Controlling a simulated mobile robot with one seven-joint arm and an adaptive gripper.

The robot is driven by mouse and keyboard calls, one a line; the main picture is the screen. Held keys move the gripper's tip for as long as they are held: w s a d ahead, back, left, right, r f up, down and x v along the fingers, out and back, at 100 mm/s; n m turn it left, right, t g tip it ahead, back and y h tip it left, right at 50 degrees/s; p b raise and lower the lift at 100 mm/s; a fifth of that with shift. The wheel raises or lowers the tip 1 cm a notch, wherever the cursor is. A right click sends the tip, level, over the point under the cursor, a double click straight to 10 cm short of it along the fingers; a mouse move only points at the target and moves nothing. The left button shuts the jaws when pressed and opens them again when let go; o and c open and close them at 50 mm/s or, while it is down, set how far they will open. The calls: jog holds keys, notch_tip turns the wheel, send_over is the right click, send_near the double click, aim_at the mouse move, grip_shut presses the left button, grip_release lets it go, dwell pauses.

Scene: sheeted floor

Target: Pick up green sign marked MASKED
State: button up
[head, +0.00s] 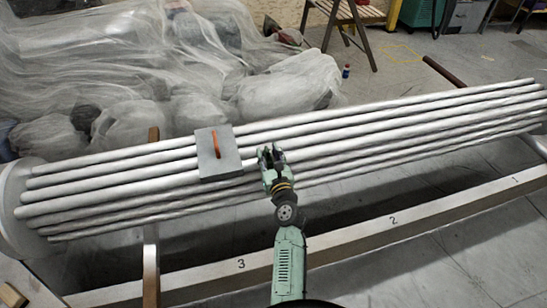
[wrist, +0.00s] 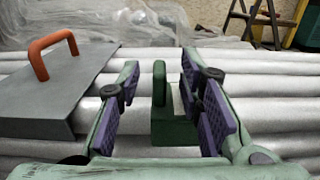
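A dark green block-like piece with an upright rounded tab (wrist: 160,84) stands on the pale tubes in the wrist view. I take it for the green sign; no marking on it is readable. My gripper (head: 270,152) is over the tubes near the middle of the head view. In the wrist view its purple-padded fingers stand apart, one on each side of the green piece. A gap shows at the left finger; whether the right finger touches cannot be told. In the head view the gripper mostly hides the green piece.
A grey plate (head: 228,166) with an orange handle (head: 217,143) lies on the tubes (head: 400,120) just left of my gripper. A numbered beam (head: 350,238) runs in front. Plastic-sheeted items (head: 120,60) fill the back left. A wooden stepladder (head: 345,15) stands behind.

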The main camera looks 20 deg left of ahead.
jog(key=shift+c, duration=0.4)
grip_shut()
